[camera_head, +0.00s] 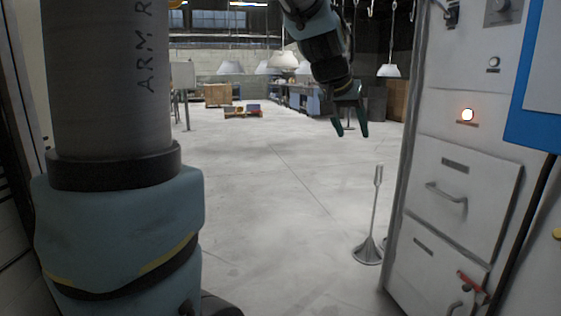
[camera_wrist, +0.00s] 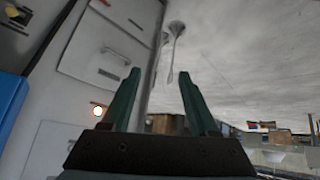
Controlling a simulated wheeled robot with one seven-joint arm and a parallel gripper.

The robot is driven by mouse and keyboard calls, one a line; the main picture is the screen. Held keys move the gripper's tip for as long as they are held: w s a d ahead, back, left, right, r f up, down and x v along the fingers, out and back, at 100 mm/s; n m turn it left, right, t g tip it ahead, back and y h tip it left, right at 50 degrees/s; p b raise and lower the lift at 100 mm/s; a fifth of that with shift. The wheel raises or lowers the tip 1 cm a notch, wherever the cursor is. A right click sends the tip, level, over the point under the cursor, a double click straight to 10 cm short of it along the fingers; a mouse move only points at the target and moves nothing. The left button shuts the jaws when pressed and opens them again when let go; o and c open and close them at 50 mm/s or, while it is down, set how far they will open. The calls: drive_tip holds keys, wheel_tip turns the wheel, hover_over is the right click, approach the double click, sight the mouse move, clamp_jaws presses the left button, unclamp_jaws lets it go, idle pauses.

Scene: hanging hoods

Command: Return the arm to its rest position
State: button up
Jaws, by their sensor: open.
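My gripper (camera_head: 350,130) hangs from the top centre-right of the head view, pointing down, with its two green fingers apart and nothing between them. In the wrist view my gripper (camera_wrist: 157,85) also shows open and empty. It is held in the air, left of the white cabinet and apart from it as far as I can tell. My arm comes in from the top edge, and its upper part is out of the picture.
The white cabinet (camera_head: 458,205) with drawers and a lit round lamp (camera_head: 467,115) stands at the right. A metal stand (camera_head: 371,225) is on the floor beside it. Hanging hoods (camera_head: 284,61), a wooden crate (camera_head: 218,94) and benches are far back. The middle floor is clear.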

drive_tip(key=s+a+f+n+g+y, duration=0.25)
drive_tip(key=s+a+f, duration=0.35)
drive_tip(key=a+f, duration=0.5)
drive_tip(key=s+a+f+n+g+y, duration=0.25)
drive_tip(key=s+a+f, duration=0.35)
drive_tip(key=a+f, duration=0.5)
wheel_tip(320, 180, up, 16)
drive_tip(key=p, duration=1.5)
drive_tip(key=shift+s+a+t+p, duration=0.3)
drive_tip(key=shift+s+a+p, duration=0.05)
drive_tip(key=shift+a+p, duration=0.05)
drive_tip(key=shift+f, duration=0.1)
drive_tip(key=shift+c, duration=0.2)
